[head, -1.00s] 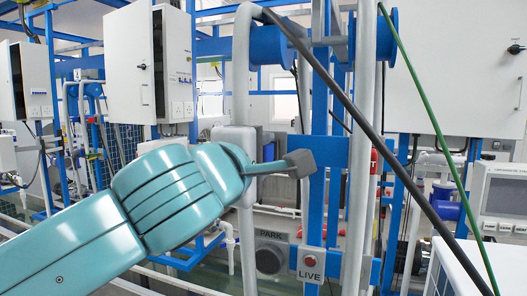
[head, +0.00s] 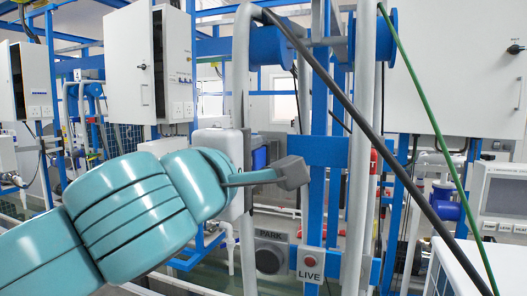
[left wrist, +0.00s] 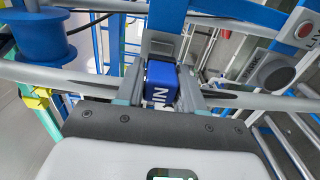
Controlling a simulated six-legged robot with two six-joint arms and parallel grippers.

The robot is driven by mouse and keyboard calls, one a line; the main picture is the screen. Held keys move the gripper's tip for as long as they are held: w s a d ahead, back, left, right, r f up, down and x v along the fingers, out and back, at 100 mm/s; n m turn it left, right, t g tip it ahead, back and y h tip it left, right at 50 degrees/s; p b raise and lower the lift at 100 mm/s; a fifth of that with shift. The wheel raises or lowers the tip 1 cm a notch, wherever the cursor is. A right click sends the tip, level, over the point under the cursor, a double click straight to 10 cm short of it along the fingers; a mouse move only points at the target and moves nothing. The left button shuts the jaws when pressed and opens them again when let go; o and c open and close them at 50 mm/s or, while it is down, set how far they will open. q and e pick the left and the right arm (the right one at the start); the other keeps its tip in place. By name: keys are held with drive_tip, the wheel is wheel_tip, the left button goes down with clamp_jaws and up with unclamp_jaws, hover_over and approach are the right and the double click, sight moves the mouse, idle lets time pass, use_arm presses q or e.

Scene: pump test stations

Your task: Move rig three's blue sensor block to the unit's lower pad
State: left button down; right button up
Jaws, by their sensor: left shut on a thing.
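My left gripper (head: 291,173) reaches in from the left on my teal arm, beside the upper blue crossplate (head: 325,151) of the rig frame. In the left wrist view its two fingers close on a blue block (left wrist: 161,76) with white lettering; I take this as the sensor block. Below stands a lower blue plate (head: 338,265) with a red button marked LIVE (head: 312,262). A grey panel marked PARK (head: 270,256) is left of it. I cannot tell which surface is the lower pad. My right gripper is not in view.
Grey pipes (head: 361,150) and blue uprights stand close to the gripper. A black cable (head: 375,140) and a green cable (head: 428,112) slant across the right side. A blue spool (left wrist: 40,35) shows in the left wrist view.

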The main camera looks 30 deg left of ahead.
use_arm(q)
drive_tip(key=shift+v, duration=1.05)
drive_tip(key=shift+s, duration=0.1)
